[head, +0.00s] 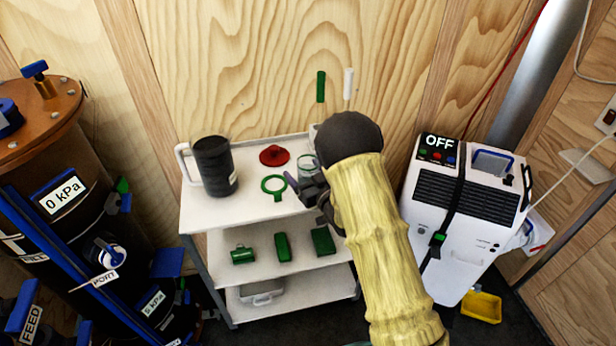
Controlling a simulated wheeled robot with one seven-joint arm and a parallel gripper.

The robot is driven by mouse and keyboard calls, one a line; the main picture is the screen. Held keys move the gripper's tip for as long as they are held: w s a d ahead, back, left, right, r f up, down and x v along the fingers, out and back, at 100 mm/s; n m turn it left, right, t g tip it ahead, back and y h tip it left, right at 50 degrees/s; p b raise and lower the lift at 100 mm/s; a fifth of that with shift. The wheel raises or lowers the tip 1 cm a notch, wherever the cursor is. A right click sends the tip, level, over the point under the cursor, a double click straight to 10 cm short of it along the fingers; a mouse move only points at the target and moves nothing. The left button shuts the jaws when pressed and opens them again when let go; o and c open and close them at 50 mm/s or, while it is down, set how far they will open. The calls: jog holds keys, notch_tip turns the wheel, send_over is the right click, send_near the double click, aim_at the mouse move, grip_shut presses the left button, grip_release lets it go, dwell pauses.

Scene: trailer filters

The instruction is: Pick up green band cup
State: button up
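A clear cup with a green band (306,164) stands on the top shelf of a white cart (252,222), near the shelf's right side. My arm and gripper hide part of it. My gripper (302,188) is dark and sits just in front of the cup, over the top shelf. The fingers are small and partly overlap, so I cannot tell how far apart they are or whether they touch the cup.
On the top shelf are a black cylinder (214,166), a red disc (274,155) and a green ring with a handle (274,186). Green items (282,246) lie on the middle shelf. A white machine marked OFF (464,205) stands right; a dark tank (62,215) stands left.

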jog(key=shift+c, duration=0.3)
jog(key=c, duration=1.1)
jog(key=shift+r, duration=0.15)
jog(key=shift+c, duration=0.2)
notch_tip(320, 180, up, 10)
jog(key=shift+p, duration=0.35)
dwell(0.7)
